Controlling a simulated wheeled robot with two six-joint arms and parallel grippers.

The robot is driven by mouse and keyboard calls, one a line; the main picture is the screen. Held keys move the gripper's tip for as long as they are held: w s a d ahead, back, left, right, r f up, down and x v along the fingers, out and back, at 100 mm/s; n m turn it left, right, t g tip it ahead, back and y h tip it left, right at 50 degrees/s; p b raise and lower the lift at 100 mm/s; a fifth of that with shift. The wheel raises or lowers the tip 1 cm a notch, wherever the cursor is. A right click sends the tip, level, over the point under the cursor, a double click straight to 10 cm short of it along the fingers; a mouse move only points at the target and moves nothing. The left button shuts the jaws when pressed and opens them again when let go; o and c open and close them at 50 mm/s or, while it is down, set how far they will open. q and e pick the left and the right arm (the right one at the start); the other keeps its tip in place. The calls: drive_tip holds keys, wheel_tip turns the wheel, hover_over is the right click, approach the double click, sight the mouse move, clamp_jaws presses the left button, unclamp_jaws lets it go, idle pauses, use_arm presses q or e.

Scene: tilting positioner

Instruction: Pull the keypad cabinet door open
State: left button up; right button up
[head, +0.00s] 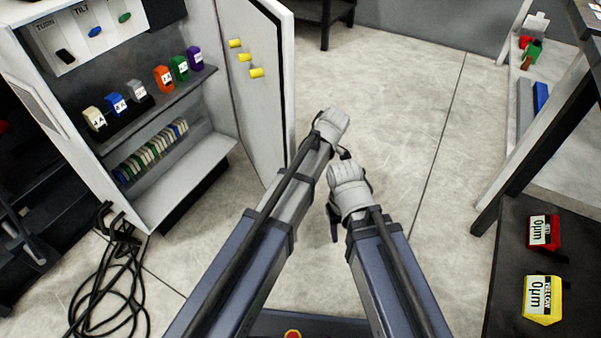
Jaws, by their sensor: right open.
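The white cabinet (187,180) stands at the left with its inside showing. Its door (247,85) is swung wide open on the right side of the cabinet, its inner face carrying yellow pegs (244,57). No keypad can be made out in this view. My right gripper (336,218) is open, pointing down over the floor right of the door and apart from it; its wrist hides most of it. My left arm reaches up beside the door's free edge; its gripper (344,153) is mostly hidden behind its wrist, and its jaws cannot be judged.
Coloured tagged blocks (163,77) stand on the cabinet shelf, with a row of thin plates (150,150) below. Black cables (110,285) lie on the floor at left. A dark table (515,270) at right bears a red (543,232) and a yellow block (542,299). Floor ahead is clear.

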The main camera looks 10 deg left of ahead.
use_arm(q)
drive_tip(key=shift+r, duration=0.1)
wheel_tip(320, 180, up, 10)
drive_tip(key=p, duration=1)
